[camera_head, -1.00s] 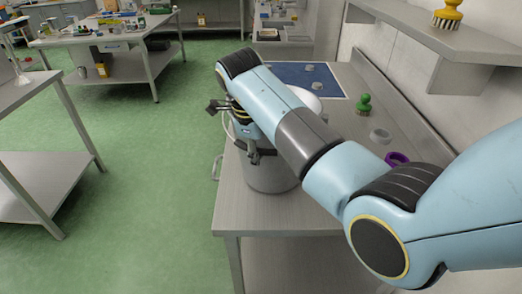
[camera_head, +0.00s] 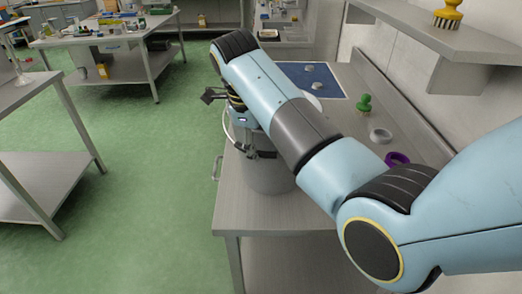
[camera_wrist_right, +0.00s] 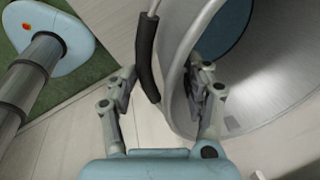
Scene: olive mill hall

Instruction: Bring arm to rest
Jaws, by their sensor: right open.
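My right arm reaches in from the right over a steel table. Its gripper (camera_head: 232,124) is open at the near left side of a grey metal pot (camera_head: 268,178), partly hidden by my wrist. In the right wrist view the open fingers (camera_wrist_right: 162,88) stand apart, with the black grip (camera_wrist_right: 147,55) of the pot's wire handle showing between them. The right finger overlaps the pot's rim (camera_wrist_right: 178,72) and opening; I cannot tell whether it touches. Nothing is seen held. My left gripper is not in view.
The steel table (camera_head: 236,212) also bears a blue mat (camera_head: 325,82) with small grey pieces, a green-handled brush (camera_head: 364,104), a grey ring (camera_head: 380,136) and a purple ring (camera_head: 397,159). A wall shelf (camera_head: 440,42) hangs at right.

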